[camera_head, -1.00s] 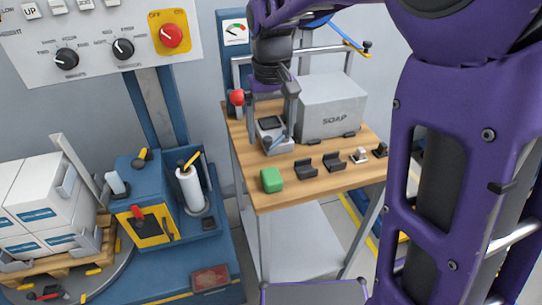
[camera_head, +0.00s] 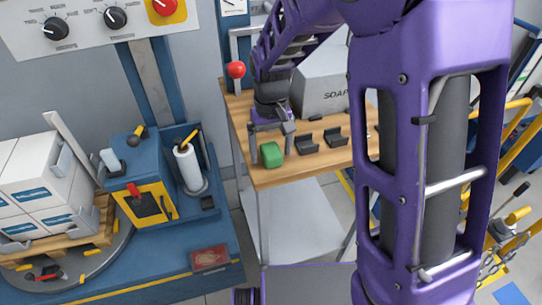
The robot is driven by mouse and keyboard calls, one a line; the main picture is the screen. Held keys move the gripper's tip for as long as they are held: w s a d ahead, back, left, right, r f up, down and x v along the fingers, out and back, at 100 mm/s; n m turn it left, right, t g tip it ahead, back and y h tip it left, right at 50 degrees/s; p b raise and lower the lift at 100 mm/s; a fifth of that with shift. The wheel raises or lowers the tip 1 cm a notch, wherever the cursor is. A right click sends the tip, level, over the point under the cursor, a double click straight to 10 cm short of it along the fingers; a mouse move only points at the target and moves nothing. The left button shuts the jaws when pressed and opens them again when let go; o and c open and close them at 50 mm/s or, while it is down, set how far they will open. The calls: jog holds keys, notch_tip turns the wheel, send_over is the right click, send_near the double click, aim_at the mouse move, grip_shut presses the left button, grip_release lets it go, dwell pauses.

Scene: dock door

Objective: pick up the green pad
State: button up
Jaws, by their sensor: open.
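The green pad (camera_head: 273,155) is a small block on the wooden top of the cart, near its front left edge. My gripper (camera_head: 271,153) points down at it and is open. One finger shows at the left of the pad and the other at its right. From this view I cannot tell whether the fingers touch the pad or how far down beside it they reach. The pad still looks to be resting on the tabletop.
The wooden table (camera_head: 290,175) also holds black holders (camera_head: 307,145) right of the pad and a grey SOAP box (camera_head: 322,85) behind. A red ball knob (camera_head: 236,70) stands at the left edge. My arm hides the table's right side.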

aim_at(271, 149)
jog(key=shift+f, duration=0.1)
jog(key=shift+c, duration=0.2)
jog(key=c, duration=1.4)
notch_tip(271, 149, up, 10)
jog(key=shift+r+p, duration=0.1)
jog(key=shift+p, duration=0.95)
